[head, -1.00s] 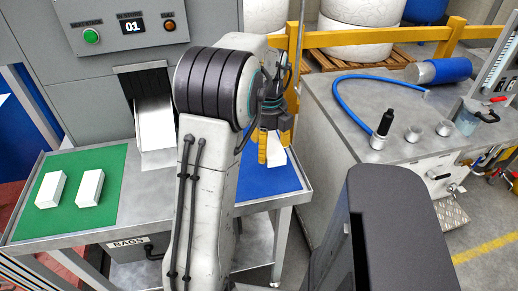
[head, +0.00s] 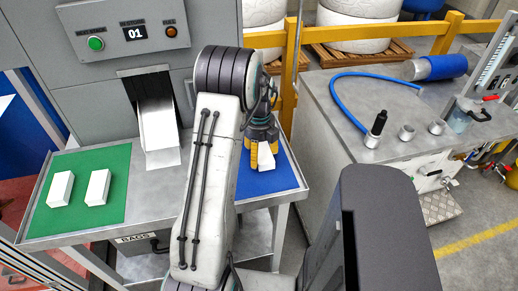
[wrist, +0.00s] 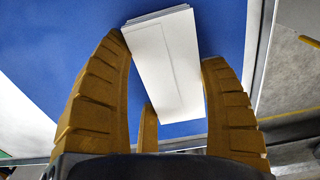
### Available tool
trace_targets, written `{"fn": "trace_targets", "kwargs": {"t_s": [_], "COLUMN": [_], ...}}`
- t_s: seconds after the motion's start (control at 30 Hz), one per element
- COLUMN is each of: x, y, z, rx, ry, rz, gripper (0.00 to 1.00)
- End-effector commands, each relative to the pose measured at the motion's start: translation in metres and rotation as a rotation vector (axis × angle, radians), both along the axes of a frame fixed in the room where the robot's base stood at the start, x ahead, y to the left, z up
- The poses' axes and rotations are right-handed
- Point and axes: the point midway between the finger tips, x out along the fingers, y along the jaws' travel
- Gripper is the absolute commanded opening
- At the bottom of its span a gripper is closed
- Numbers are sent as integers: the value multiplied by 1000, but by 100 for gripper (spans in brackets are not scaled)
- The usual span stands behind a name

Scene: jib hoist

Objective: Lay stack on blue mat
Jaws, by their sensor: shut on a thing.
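The blue mat (head: 268,180) lies on the right part of the metal table, partly hidden behind my arm. My gripper (head: 262,152) is over the mat, with its yellow fingers around a white stack (head: 266,160). The wrist view shows the stack (wrist: 165,62) between the fingers of my gripper (wrist: 165,100), with the blue mat (wrist: 60,50) behind it. The fingers are shut on the stack. I cannot tell whether the stack touches the mat. Two other white stacks (head: 60,189) (head: 97,187) lie on the green mat (head: 110,158) at the left.
A grey machine with a metal chute (head: 158,130) stands behind the table. A workbench (head: 350,95) with a blue hose and small fittings is at the right. A yellow rail (head: 290,80) runs behind. Bare blue mat shows right of my gripper.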

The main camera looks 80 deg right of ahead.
Motion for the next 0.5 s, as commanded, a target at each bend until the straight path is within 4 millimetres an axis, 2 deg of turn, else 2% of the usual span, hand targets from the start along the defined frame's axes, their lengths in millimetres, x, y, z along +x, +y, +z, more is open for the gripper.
{"fn": "trace_targets", "kwargs": {"t_s": [0.43, 0.47, 0.5], "x": [0, 0, 0], "y": [0, 0, 0], "z": [-5, -4, -4], "rx": [0, 0, 0], "ry": [0, 0, 0], "rz": [0, 0, 0], "gripper": [36, 73, 77]}}
